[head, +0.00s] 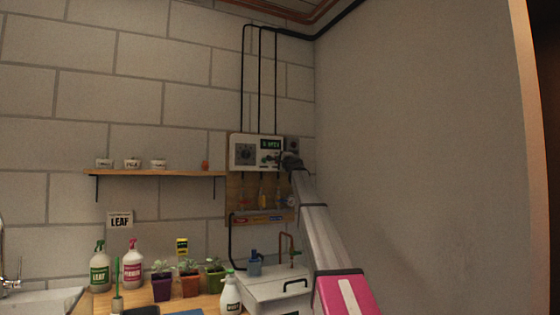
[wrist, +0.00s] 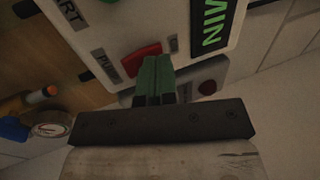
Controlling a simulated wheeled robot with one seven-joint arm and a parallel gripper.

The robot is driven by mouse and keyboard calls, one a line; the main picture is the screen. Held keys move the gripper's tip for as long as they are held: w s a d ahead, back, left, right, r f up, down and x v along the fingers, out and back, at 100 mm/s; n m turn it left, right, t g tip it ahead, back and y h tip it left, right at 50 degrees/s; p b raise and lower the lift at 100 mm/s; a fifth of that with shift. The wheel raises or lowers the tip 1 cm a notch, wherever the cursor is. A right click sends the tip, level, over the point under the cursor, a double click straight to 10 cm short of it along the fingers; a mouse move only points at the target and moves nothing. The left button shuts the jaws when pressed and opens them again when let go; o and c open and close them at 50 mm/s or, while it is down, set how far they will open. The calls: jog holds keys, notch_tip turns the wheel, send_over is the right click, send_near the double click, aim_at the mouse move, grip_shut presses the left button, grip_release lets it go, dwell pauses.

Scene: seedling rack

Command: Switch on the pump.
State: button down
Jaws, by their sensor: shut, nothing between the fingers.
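The white control box (head: 243,153) hangs on the wall above the pegboard, with a dark dial and a green-lit display. In the wrist view its face (wrist: 110,25) is close up and tilted. A red switch (wrist: 141,60) sits on it beside a partly hidden label starting "PU". My gripper (wrist: 155,72) has its green fingers together and empty, their tips overlapping the lower right part of the red switch. I cannot tell whether they touch it. In the head view my gripper (head: 283,160) is at the box's lower right; its fingers are hard to make out there. The switch's position is unclear.
The display (wrist: 213,25) reads "MIN" in green. A shelf (head: 150,173) with small pots is at left. Bottles, seedlings (head: 190,281) and a white tank (head: 275,288) stand below. A bare wall is at right.

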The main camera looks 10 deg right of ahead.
jog(key=s+d, duration=0.4)
jog(key=s, duration=0.9)
jog(key=shift+d, duration=0.1)
